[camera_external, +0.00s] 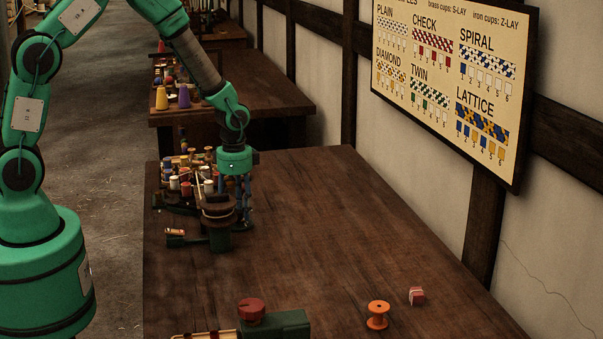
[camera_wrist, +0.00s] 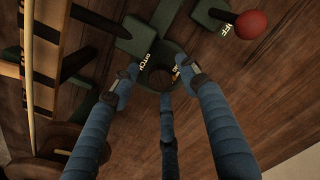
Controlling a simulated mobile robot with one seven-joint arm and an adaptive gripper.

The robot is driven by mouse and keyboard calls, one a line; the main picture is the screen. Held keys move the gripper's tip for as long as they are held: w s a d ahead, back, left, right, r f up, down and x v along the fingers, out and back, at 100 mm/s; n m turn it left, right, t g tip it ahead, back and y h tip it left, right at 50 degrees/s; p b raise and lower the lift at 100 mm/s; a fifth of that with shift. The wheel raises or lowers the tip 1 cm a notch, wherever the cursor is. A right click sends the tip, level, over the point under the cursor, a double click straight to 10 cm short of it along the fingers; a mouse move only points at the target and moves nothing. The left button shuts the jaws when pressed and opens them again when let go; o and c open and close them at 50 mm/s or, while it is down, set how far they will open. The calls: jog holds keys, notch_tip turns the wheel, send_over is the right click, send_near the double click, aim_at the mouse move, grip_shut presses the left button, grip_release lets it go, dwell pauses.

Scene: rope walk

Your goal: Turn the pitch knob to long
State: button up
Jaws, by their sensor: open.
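In the wrist view, the pitch knob (camera_wrist: 155,76) looks like a dark green round part beside a plate (camera_wrist: 137,44) lettered PITCH. My gripper (camera_wrist: 162,80) has three blue fingers, which are open and spread around the knob. I cannot tell whether the fingertips touch it. A small pale mark shows by the right finger, too hidden to read. In the external view, my gripper (camera_external: 243,200) points down at the right side of the small machine (camera_external: 220,240) on the bench. There the knob is hidden behind the fingers and machine parts.
A red ball-topped lever (camera_wrist: 250,24) stands near an OFF label in the wrist view. Several thread spools (camera_external: 186,188) crowd the machine's far left side. An orange spool (camera_external: 377,315), a pink block (camera_external: 416,296) and a red-knobbed device (camera_external: 275,322) are nearer. The bench's middle (camera_external: 330,220) is clear.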

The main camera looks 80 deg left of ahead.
jog(key=shift+c, duration=0.3)
grip_shut()
jog(key=shift+r+n+p, duration=0.1)
jog(key=shift+n+p, duration=0.25)
jog(key=shift+n, duration=0.15)
jog(key=n+p, duration=0.1)
jog(key=n, duration=0.2)
jog(key=shift+n, duration=0.3)
jog(key=n+p, duration=0.1)
jog(key=n, duration=0.3)
jog(key=shift+p, duration=0.35)
